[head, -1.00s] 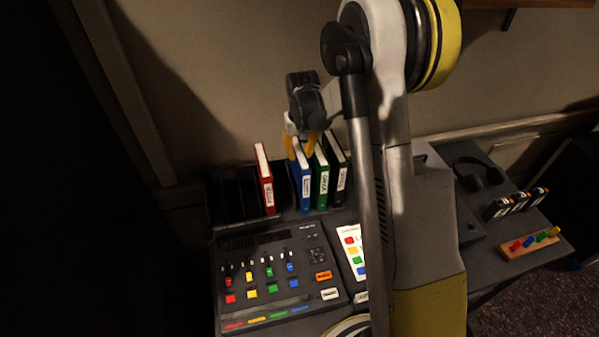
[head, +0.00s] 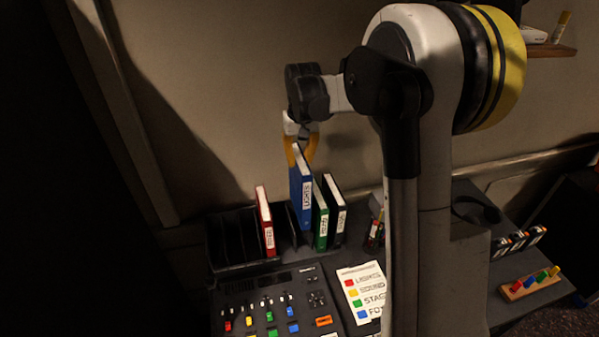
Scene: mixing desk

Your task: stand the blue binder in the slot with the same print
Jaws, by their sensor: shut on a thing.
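The blue binder (head: 299,188) is upright in my gripper (head: 302,150), whose yellow fingers are shut on its top edge. It hangs above the desk, higher than the other binders, with a white label on its spine, too small to read surely. The slotted rack (head: 232,263) stands at the back of the desk, with several empty dark slots at its left. A red binder (head: 266,222) stands in the rack right of these slots. A green binder (head: 320,218) and a black binder (head: 336,210) stand right of the blue one. I cannot make out prints on the slots.
A mixing console (head: 268,300) with coloured buttons lies in front of the rack. A card (head: 362,293) with coloured squares and words lies right of it. A pen holder (head: 374,235) stands beside the black binder. Headphones (head: 476,209) and a block of coloured pegs (head: 528,286) are at right.

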